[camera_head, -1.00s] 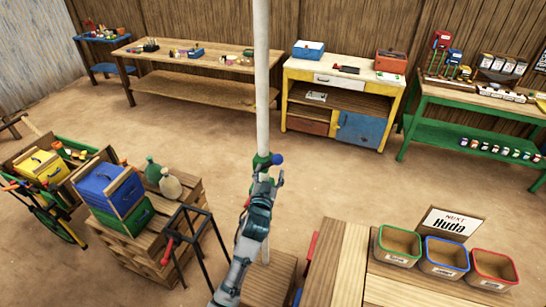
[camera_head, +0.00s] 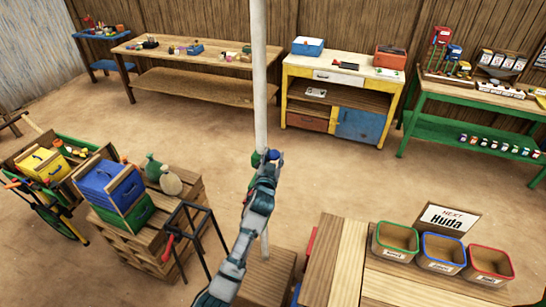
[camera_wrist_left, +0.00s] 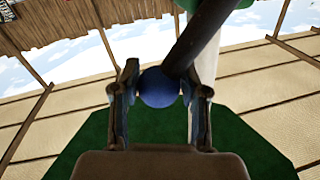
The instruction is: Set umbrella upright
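The umbrella's white pole (camera_head: 260,80) runs from the top of the head view down to a wooden block (camera_head: 266,278), nearly upright, its top slightly left. Its green crank housing (camera_head: 254,160) sits partway up, with a blue knob (camera_head: 273,155). My left gripper (camera_head: 268,166) is at this knob. In the left wrist view the blue knob (camera_wrist_left: 160,87) is between the fingers of my left gripper (camera_wrist_left: 160,75), seemingly gripped, with a dark crank arm (camera_wrist_left: 207,35) beside it. The green canopy (camera_wrist_left: 240,150) spreads behind. My right gripper is out of view.
A wooden counter with green, blue and red bins (camera_head: 490,265) is at the right. Work tables line the back wall; the dirt floor between is clear.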

